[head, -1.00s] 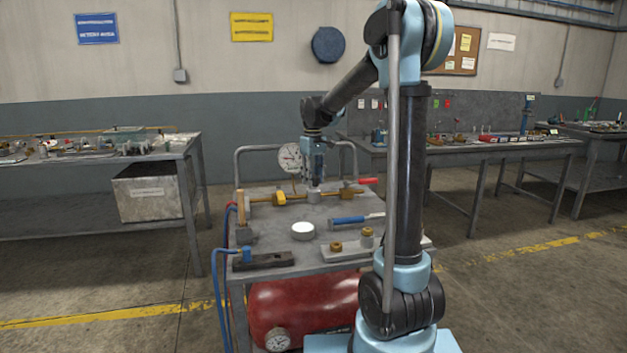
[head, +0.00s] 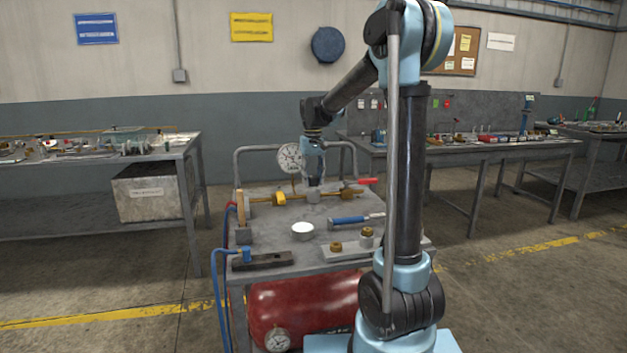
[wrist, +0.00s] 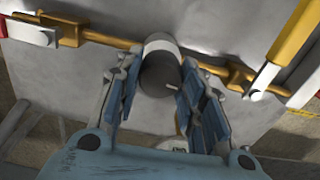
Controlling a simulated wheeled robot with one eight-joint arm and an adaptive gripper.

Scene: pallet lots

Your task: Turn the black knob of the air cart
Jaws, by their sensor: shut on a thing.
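The air cart (head: 265,222) stands in front of me, with a brass pipe line across its top. The black knob (wrist: 158,76) shows in the wrist view as a dark round cap on a pale body in the middle of that line. My gripper (head: 314,184) points straight down over it. In the wrist view my gripper (wrist: 160,88) has one finger on each side of the knob and is shut on it. In the head view the fingers mostly hide the knob. A round white gauge (head: 290,157) stands just behind the line; its reading is too small to tell.
A yellow-handled valve (head: 279,199) and a red lever (head: 368,181) flank the knob. A blue-handled tool (head: 349,220), a white round cup (head: 302,230) and a block with brass fittings (head: 355,246) lie on the cart top. Blue hose (head: 216,290) hangs at its left.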

